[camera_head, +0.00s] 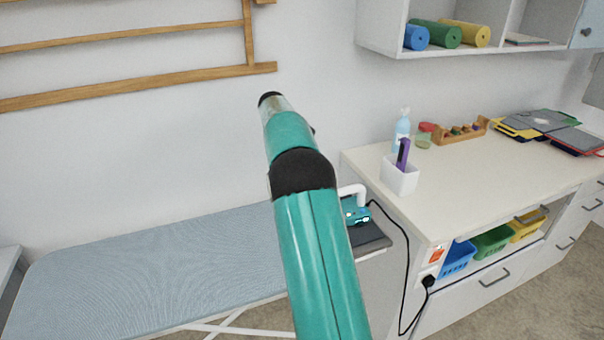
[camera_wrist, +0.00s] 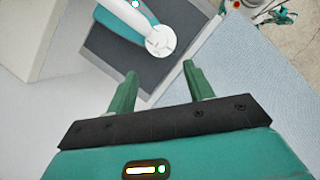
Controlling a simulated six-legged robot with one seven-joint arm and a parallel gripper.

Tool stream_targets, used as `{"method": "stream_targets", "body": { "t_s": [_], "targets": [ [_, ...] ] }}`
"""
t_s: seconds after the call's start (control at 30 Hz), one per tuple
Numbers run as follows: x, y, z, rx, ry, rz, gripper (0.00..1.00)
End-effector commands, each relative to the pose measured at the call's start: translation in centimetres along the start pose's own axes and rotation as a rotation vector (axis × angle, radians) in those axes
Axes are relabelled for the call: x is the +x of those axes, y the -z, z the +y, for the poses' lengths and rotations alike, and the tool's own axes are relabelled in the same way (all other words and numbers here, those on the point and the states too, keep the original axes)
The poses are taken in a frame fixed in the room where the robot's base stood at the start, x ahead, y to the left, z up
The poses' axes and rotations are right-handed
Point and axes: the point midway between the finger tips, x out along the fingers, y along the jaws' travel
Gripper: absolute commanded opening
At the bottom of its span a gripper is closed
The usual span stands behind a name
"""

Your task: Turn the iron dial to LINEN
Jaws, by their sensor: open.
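The teal iron (camera_head: 357,214), with a white handle, sits on a dark grey rest (camera_head: 370,238) at the right end of the ironing board (camera_head: 150,262). My arm hides part of it. In the wrist view the iron (camera_wrist: 150,12) shows from above, with a round white dial (camera_wrist: 160,41) bearing thin grey marks; its lettering is too small to read. My gripper (camera_wrist: 158,70) is open and empty. Its two green fingers point towards the dial, which appears just past and between the fingertips, apart from them. The head view does not show the gripper.
A white counter (camera_head: 450,178) stands right of the iron, with a white pen holder (camera_head: 399,178) near its edge. A black cord (camera_head: 405,262) runs to a plug on the cabinet side. A wooden rack (camera_head: 140,86) hangs on the wall behind my arm.

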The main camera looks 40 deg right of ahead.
Motion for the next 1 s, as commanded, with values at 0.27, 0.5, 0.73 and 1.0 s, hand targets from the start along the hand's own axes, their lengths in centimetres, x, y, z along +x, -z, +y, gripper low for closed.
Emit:
{"method": "stream_targets", "body": {
  "t_s": [0.27,0.5,0.73,1.0],
  "targets": [
    [2.2,-1.8,0.7,-0.236,0.029,0.087,0.52],
    [3.6,-4.3,0.7,-0.761,-0.053,0.269,0.52],
    [2.1,-5.9,0.1,-1.150,-0.219,0.347,0.52],
    [2.5,-5.6,-0.1,-1.241,-0.264,0.352,0.52]
  ]
}}
